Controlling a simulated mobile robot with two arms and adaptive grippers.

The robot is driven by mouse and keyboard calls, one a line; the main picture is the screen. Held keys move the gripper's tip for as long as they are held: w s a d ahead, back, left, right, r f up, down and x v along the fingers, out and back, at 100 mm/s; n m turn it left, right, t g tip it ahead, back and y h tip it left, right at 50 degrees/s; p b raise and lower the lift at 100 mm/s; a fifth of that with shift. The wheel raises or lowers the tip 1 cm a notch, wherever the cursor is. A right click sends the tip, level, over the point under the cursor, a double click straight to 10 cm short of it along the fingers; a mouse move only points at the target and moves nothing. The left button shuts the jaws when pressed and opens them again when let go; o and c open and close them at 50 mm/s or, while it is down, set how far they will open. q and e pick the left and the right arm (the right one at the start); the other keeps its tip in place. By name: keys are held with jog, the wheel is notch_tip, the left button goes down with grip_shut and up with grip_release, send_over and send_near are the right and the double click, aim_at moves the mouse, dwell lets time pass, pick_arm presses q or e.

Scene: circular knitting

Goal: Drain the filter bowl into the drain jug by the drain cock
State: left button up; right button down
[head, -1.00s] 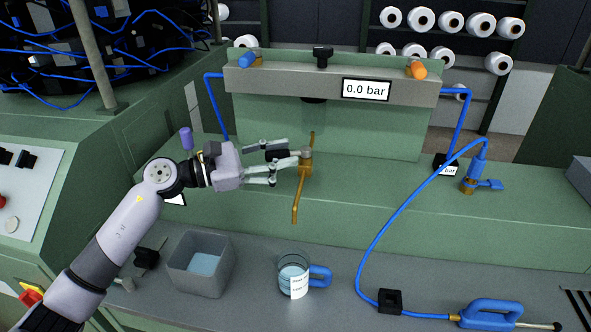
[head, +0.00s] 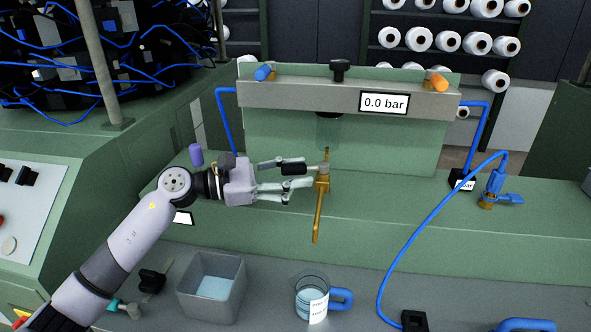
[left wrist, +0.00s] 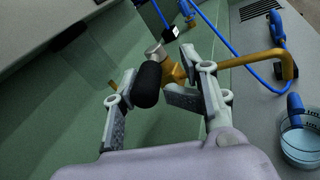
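The filter bowl (head: 328,130) is a clear cylinder under the grey pressure unit; its fill level is hard to tell. Below it is the brass drain cock (head: 322,178), with a spout slanting down and a black-gripped lever (head: 295,168) pointing left. My left gripper (head: 303,173) is at this lever. In the left wrist view its fingers (left wrist: 155,97) stand apart on either side of the black grip (left wrist: 149,84), with a gap on the right. The drain jug (head: 311,280), clear with a blue handle and some bluish liquid, stands below the spout's end. My right gripper is out of view.
A grey square bin (head: 237,285) with pale blue liquid stands left of the jug. A blue hose (head: 423,235) runs over the bench at the right. The gauge (head: 384,102) reads 0.0 bar.

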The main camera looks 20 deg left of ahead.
pick_arm(q)
jog(key=shift+w+a+r, duration=0.15)
jog(key=shift+w, duration=0.05)
jog(key=shift+s+a+r, duration=0.1)
jog(key=shift+s+r, duration=0.05)
jog(key=shift+s, duration=0.1)
jog(key=v, duration=1.1)
jog(key=shift+a+f, duration=0.25)
jog(key=shift+a, duration=0.15)
